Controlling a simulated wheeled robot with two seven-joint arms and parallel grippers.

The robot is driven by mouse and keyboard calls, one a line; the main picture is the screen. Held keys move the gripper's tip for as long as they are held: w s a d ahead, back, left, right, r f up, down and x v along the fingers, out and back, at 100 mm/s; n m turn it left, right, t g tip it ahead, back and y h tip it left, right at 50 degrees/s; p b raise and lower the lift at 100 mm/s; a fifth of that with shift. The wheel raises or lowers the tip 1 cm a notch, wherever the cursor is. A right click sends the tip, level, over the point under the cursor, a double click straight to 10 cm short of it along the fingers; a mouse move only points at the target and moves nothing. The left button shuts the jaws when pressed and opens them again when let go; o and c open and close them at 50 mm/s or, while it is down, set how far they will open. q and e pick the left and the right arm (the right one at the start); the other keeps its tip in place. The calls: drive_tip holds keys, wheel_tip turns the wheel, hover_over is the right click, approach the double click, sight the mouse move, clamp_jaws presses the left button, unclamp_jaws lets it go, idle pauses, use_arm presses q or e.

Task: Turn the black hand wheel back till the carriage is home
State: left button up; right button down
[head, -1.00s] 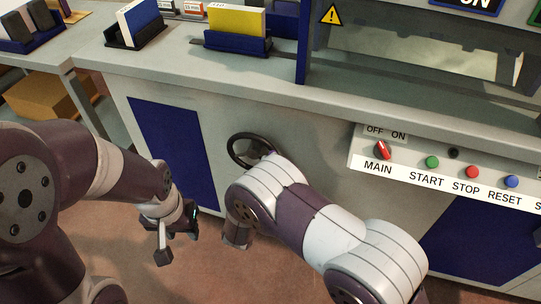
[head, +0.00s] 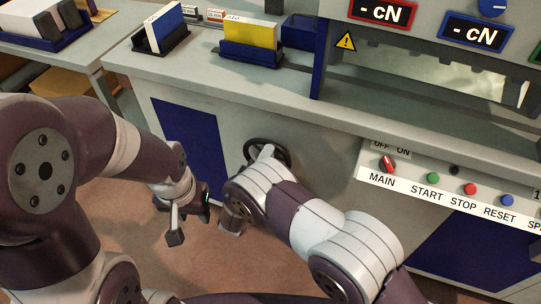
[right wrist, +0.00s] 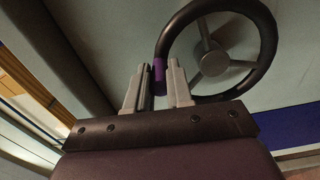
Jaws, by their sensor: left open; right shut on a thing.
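The black hand wheel (head: 251,147) is on the grey front of the machine, partly hidden by my right arm in the head view. In the right wrist view the wheel (right wrist: 268,35) shows its black rim, grey hub and spokes. My right gripper (right wrist: 158,80) is shut on the left lower part of the rim, where a purple piece (right wrist: 159,70) shows between the fingers. My left gripper (head: 188,222) is open and empty, low in front of the cabinet, left of the wheel. I cannot make out the carriage.
A switch panel (head: 450,192) with a red main switch and coloured buttons juts out right of the wheel. Open floor lies below my left gripper.

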drive_tip(key=shift+a+r+n, duration=0.1)
drive_tip(key=shift+a+n, duration=0.1)
drive_tip(key=shift+n, duration=0.2)
drive_tip(key=c, duration=1)
unclamp_jaws()
